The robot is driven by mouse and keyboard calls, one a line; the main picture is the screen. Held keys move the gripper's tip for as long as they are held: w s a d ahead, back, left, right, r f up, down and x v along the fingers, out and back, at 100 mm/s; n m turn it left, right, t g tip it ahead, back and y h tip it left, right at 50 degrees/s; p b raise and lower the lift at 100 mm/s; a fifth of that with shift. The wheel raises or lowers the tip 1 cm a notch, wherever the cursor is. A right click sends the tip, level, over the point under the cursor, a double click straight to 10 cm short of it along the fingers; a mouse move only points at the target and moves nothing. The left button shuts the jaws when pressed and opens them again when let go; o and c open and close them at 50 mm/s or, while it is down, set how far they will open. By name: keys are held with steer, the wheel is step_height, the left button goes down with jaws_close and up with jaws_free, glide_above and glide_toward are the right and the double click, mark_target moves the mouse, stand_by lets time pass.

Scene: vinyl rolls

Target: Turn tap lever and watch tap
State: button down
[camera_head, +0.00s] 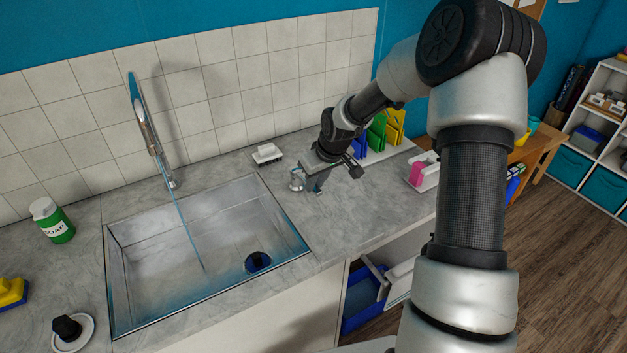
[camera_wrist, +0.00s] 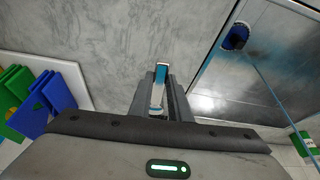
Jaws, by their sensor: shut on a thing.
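The tap (camera_head: 153,135) is a tall silver spout at the back of the sink. A thin bluish stream of water (camera_head: 188,230) runs from it into the basin; the stream also shows in the wrist view (camera_wrist: 276,91). My gripper (camera_head: 316,186) is low over the counter right of the sink. In the wrist view its two dark fingers (camera_wrist: 161,82) are shut on the tap lever (camera_wrist: 160,84), a narrow silver and bluish bar. In the head view the lever is mostly hidden by the gripper; a small silver part (camera_head: 296,179) shows beside it.
The sink (camera_head: 150,270) has a dark drain (camera_head: 258,262). A green soap bottle (camera_head: 52,221) stands at left, and a white brush (camera_head: 267,153) lies behind the sink. Blue, green and yellow boards (camera_head: 377,133) stand right of my gripper, near a pink item (camera_head: 417,172).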

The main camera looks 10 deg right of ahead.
steer(key=shift+w+d+r+n+y+p, duration=0.1)
steer(key=shift+w+d+n+y+p, duration=0.1)
steer(key=shift+d+n+p, duration=0.3)
steer(key=shift+w+d+r+n+y+p, duration=0.1)
steer(key=shift+w+d+n+p, duration=0.1)
steer(key=shift+d+n+p, duration=0.3)
steer(key=shift+w+d+f+n+g+y+p, duration=0.1)
steer(key=shift+w+d+n+g+y+p, duration=0.2)
steer(key=shift+w+d+n, duration=0.35)
steer(key=shift+w+d+f+n+g+y+p, duration=0.1)
steer(key=shift+w+d+n+g+y+p, duration=0.2)
steer(key=shift+n, duration=0.65)
steer(key=c, duration=1.6)
jaws_free()
steer(key=shift+c, duration=0.2)
steer(key=v, duration=1.7)
steer(key=shift+r+b, duration=0.25)
steer(key=shift+b, duration=0.05)
steer(key=shift+s+a, duration=0.1)
steer(key=shift+a, duration=0.05)
